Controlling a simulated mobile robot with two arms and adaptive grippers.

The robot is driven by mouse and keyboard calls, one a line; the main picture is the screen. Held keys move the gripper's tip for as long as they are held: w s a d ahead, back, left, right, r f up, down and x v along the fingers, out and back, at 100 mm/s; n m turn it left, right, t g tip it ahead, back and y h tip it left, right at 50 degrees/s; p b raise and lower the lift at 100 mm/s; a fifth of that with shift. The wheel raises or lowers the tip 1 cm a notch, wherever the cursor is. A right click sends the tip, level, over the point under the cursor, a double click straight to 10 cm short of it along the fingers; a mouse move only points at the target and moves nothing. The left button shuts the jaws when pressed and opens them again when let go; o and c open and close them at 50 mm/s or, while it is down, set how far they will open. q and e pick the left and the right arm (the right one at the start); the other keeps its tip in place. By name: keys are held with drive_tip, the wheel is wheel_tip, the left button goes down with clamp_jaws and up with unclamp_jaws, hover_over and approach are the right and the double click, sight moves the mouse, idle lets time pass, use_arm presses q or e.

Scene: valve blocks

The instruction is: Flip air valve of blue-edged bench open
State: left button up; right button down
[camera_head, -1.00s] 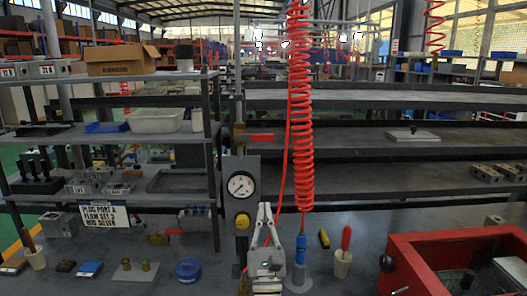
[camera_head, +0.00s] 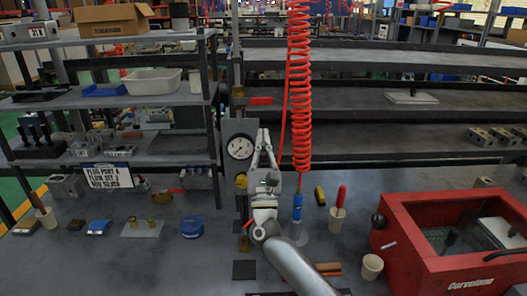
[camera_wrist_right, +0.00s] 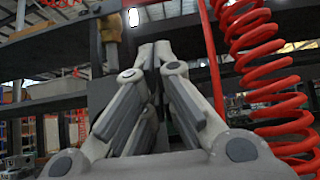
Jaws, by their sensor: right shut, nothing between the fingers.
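The air valve's red lever (camera_head: 261,100) lies level, sticking out to the right of the upright pipe, above a round pressure gauge (camera_head: 240,147). Its brass body (camera_head: 238,92) sits on the pipe; a brass fitting (camera_wrist_right: 110,27) shows at upper left in the right wrist view. My right gripper (camera_head: 263,132) is shut and empty, pointing up, just below the lever in the picture and right of the gauge. Its fingertips (camera_wrist_right: 155,47) meet in the right wrist view, with no contact on the valve visible. My left gripper is not in view. No blue edge is visible on the bench (camera_head: 120,265).
A red coiled hose (camera_head: 300,90) hangs close to the right of the gripper, ending in a blue-handled tool (camera_head: 297,205). Shelves (camera_head: 380,148) stand behind. A red cabinet (camera_head: 400,215) stands at right; cups and small parts lie on the bench.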

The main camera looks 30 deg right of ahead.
sight(253, 101)
use_arm(q)
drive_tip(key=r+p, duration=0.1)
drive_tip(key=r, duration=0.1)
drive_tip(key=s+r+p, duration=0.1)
drive_tip(key=p, duration=0.1)
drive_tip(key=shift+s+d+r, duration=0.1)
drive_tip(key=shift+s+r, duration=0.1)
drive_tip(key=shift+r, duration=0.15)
use_arm(e)
drive_tip(key=r, duration=0.3)
drive_tip(key=w+r, duration=0.1)
drive_tip(key=r, duration=0.1)
drive_tip(key=shift+d, duration=0.3)
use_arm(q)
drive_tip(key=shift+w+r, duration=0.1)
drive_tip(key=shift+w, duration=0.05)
use_arm(e)
drive_tip(key=shift+s+d+r+n+t+y, duration=0.15)
drive_tip(key=shift+n+t+y, duration=0.2)
drive_tip(key=shift+n+y, duration=0.3)
drive_tip(key=shift+r+n+t+y, duration=0.15)
drive_tip(key=shift+n+t+y, duration=0.2)
drive_tip(key=shift+n+y, duration=0.3)
